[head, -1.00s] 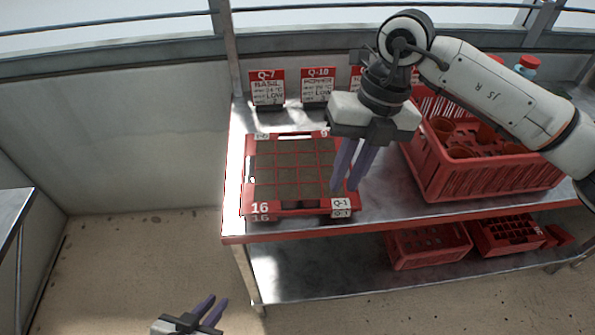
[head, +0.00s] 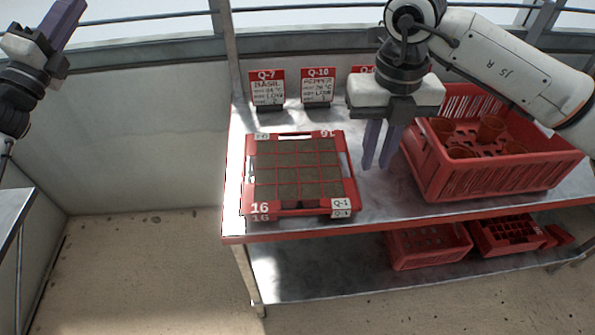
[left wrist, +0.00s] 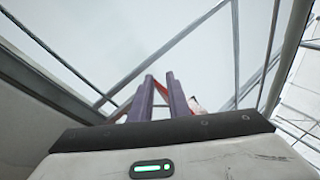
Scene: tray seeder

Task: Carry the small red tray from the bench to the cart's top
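The red tray (head: 350,181) lies flat near the bench's (head: 385,204) left end. It holds brown square cells and carries "16" and "Q-1" labels. My right gripper (head: 376,166) is just right of the tray, apart from it. Its two purple fingers point down with a gap between them, empty. My left gripper (head: 68,10) is raised at the upper left of the head view, far from the tray. The left wrist view shows its fingers (left wrist: 160,78) apart with nothing between. A metal surface (head: 12,212) at the left edge may be the cart's top.
A large red crate (head: 480,180) with pots stands on the bench right of my right gripper. Sign cards (head: 267,88) stand behind the tray. Red trays (head: 430,250) lie on the lower shelf. Open floor (head: 150,270) lies between bench and left metal surface.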

